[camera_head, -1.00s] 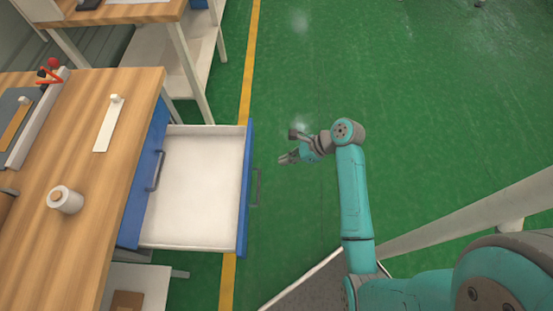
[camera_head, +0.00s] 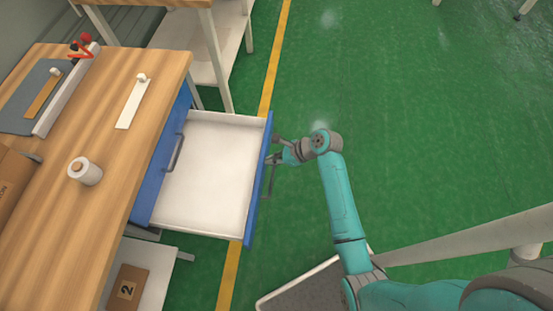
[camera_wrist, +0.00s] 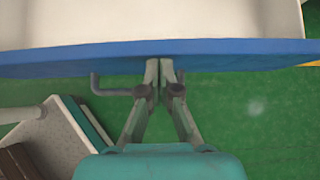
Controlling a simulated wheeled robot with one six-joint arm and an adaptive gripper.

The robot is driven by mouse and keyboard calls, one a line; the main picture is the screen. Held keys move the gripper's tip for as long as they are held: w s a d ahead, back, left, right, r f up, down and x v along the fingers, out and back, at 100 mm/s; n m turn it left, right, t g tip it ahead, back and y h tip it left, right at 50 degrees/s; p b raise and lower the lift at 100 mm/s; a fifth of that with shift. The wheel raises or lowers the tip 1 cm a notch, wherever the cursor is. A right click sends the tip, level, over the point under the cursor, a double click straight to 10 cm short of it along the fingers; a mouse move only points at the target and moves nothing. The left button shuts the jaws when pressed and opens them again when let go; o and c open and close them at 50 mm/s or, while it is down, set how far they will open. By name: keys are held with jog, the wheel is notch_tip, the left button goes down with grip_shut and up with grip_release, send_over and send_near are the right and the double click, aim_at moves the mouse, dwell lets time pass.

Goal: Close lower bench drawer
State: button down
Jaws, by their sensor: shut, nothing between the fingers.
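The lower bench drawer (camera_head: 205,180) is pulled out from the bench. Its white inside looks empty, and its blue front (camera_head: 258,190) faces right in the head view. A grey handle (camera_head: 268,183) is on that front. My gripper (camera_head: 270,150) is at the blue front, close to the handle's far end. In the wrist view, my gripper (camera_wrist: 165,64) is shut and empty, with its fingertips at the blue drawer front (camera_wrist: 230,54). I cannot tell for sure whether the fingertips touch the front.
The wooden bench top (camera_head: 110,150) holds a white roll (camera_head: 85,171), a white strip tool (camera_head: 132,104) and a cardboard box (camera_head: 12,180). A numbered box (camera_head: 127,287) sits on the shelf below.

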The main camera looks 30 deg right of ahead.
jog(key=w+a, duration=0.9)
jog(key=a, duration=0.4)
jog(key=w+a, duration=1)
jog(key=a, duration=0.3)
jog(key=shift+r, duration=0.15)
